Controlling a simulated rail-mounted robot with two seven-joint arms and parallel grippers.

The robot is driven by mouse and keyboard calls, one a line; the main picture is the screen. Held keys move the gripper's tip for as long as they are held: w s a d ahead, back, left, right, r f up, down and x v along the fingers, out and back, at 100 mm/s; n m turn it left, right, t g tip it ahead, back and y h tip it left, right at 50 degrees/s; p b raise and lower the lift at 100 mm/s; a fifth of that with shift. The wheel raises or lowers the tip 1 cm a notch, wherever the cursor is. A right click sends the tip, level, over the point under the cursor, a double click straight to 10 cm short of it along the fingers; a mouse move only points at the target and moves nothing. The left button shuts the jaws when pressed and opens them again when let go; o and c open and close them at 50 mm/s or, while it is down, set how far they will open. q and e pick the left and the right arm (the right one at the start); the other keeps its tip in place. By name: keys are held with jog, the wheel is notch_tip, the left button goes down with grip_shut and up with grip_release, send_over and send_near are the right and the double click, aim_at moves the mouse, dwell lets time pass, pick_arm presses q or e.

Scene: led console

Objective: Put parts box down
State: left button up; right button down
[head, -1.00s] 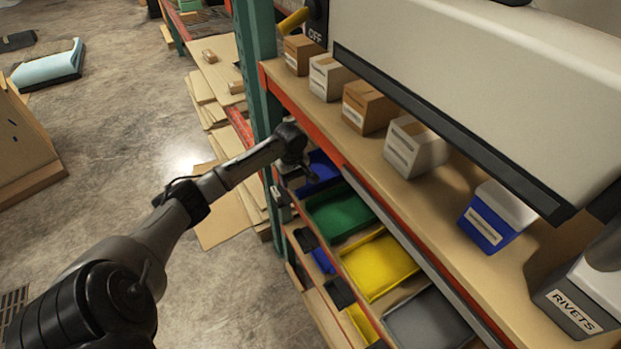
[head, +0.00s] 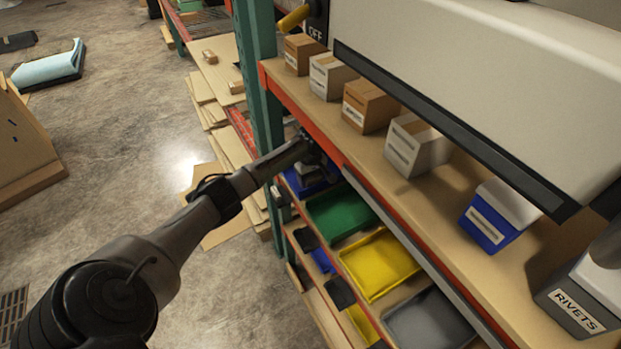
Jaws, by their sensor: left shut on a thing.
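My left gripper (head: 309,170) reaches under the front edge of the upper shelf, over the blue bin (head: 296,185) at the far end of the lower tier. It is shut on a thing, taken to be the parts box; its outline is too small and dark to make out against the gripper. I cannot tell whether it touches the bin. My right gripper is out of view.
A green bin (head: 341,215), a yellow bin (head: 378,264) and a grey bin (head: 430,320) follow along the lower tier. Several small boxes stand on the upper shelf (head: 462,190), whose orange front edge overhangs. A green post (head: 259,80) stands just beyond my arm.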

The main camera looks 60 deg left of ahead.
pick_arm(q)
jog(key=shift+f, duration=0.15)
jog(key=o, duration=1)
jog(key=shift+c, duration=0.2)
jog(key=shift+r, duration=0.3)
notch_tip(320, 180, up, 6)
jog(key=shift+w+f, duration=0.1)
jog(key=shift+f, duration=0.1)
jog(key=shift+r, duration=0.8)
